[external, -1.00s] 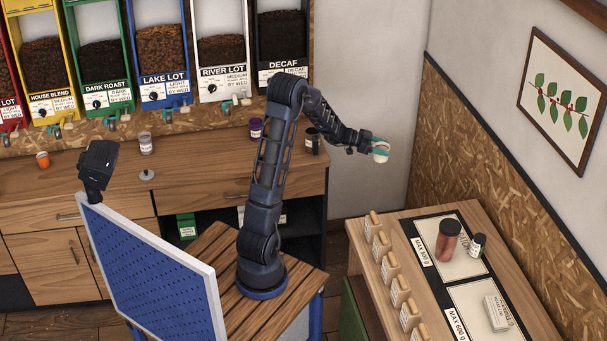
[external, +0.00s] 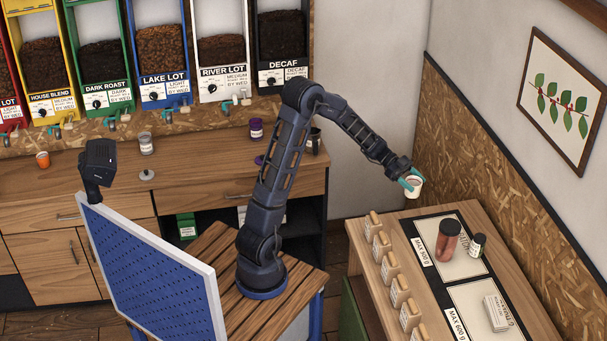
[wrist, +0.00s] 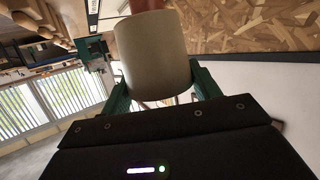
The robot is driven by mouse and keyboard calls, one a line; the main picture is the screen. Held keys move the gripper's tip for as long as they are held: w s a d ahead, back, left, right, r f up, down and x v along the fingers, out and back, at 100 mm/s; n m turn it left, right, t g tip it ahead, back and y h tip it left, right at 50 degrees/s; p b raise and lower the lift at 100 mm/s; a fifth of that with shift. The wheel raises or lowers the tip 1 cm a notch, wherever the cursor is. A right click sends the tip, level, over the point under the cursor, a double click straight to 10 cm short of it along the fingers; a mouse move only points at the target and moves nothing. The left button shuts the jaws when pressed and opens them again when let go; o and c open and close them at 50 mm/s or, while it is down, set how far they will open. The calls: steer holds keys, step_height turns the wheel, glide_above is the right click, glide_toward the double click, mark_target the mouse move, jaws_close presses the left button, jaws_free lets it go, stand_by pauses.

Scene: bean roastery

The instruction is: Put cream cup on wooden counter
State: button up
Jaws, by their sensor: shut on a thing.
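The cream cup (external: 413,190) is held in my gripper (external: 410,180), whose teal fingers close on its sides. It is roughly upright, in the air above the far end of the right-hand wooden counter (external: 502,262), apart from its top. In the wrist view the cup (wrist: 153,58) fills the upper middle, between the green fingers of my gripper (wrist: 160,88). It hides part of the scene behind it.
Two pale scale plates lie on a black mat. The counter's far end looks clear. A chipboard wall panel (external: 480,165) rises close behind.

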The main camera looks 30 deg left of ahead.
step_height(320, 180, down, 20)
steer(key=shift+r, duration=0.25)
stand_by(0.4)
steer(key=shift+f, duration=0.1)
steer(key=o, duration=1)
